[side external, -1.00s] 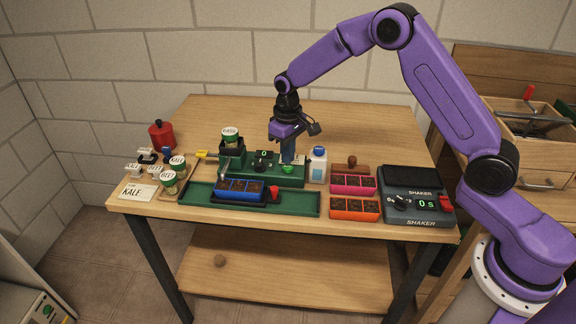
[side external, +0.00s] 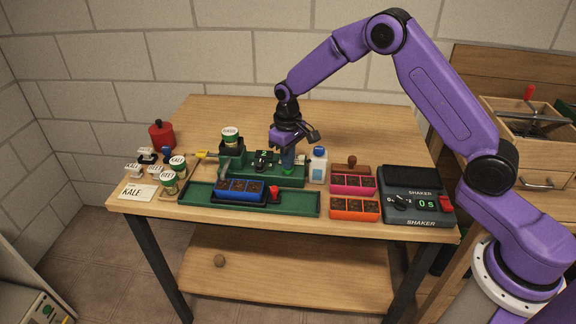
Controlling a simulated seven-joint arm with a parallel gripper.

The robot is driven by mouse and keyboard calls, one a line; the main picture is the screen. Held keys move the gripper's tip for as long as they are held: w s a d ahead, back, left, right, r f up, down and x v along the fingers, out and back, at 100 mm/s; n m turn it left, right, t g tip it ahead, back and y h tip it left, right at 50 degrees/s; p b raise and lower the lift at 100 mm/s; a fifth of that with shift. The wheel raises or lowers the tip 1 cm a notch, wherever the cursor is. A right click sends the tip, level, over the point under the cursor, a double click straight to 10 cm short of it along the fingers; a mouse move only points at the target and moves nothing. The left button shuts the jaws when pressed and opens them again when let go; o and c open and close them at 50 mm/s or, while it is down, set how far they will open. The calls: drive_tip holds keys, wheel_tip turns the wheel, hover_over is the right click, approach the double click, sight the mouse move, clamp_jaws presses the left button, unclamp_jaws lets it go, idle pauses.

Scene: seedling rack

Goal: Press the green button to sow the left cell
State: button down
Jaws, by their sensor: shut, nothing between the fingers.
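My gripper (side external: 288,167) is shut and empty, pointing down at the right part of the green sowing machine (side external: 292,182). Its fingertips are at the spot of the green button, which they largely hide; I cannot tell whether the button is pressed in. A blue tray with dark soil-filled cells (side external: 240,187) sits in the long green channel (side external: 305,204) in front of the machine, left of my gripper. A labelled seed can (side external: 230,136) stands on the machine's left end.
A white bottle with a blue cap (side external: 318,165) stands close to the right of my gripper. Pink (side external: 352,190) and orange (side external: 354,215) cell trays and the shaker (side external: 418,205) lie further right. Several cans and a KALE card (side external: 139,193) are at the left. The back of the table is clear.

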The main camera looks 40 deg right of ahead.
wheel_tip(320, 180, up, 8)
drive_tip(key=shift+f, duration=0.25)
idle(0.8)
drive_tip(key=s+a+r+n, duration=0.2)
drive_tip(key=s+r+n, duration=0.1)
drive_tip(key=s, duration=0.7)
drive_tip(key=s+a+r+n, duration=0.2)
drive_tip(key=s+r, duration=0.2)
drive_tip(key=s, duration=0.7)
drive_tip(key=s+d+n, duration=0.2)
drive_tip(key=s+d, duration=0.1)
drive_tip(key=s, duration=0.6)
drive_tip(key=s+d+n, duration=0.2)
drive_tip(key=s+d, duration=0.2)
drive_tip(key=s, duration=0.5)
drive_tip(key=shift+d+f+n, duration=0.3)
drive_tip(key=shift+f, duration=0.1)
